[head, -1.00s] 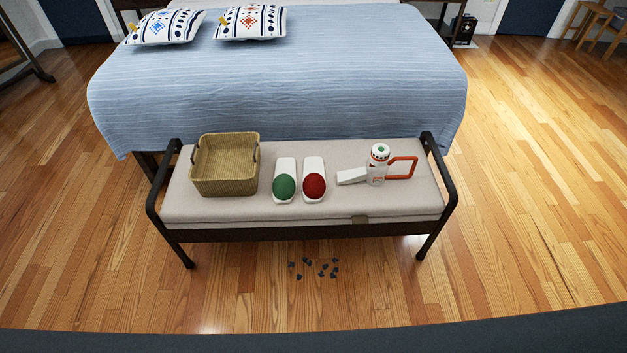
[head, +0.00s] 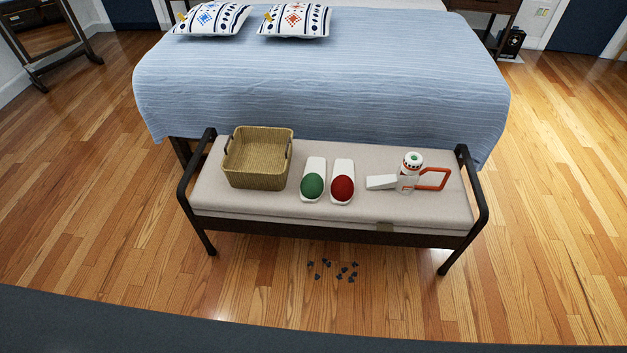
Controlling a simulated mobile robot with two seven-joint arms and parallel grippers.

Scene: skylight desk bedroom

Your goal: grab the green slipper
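The green slipper (head: 312,186) lies on the cushioned bench (head: 260,204) at the foot of the bed. It has a white sole and a green toe cover that faces me. A matching red slipper (head: 343,188) lies close beside it on the right. Neither of my grippers is in view.
A woven basket (head: 258,158) stands left of the slippers. A white and orange handled object (head: 409,176) stands to their right. The bench has dark raised armrests at both ends. Several small dark bits (head: 333,270) lie on the floor before it. The bed (head: 320,85) is behind.

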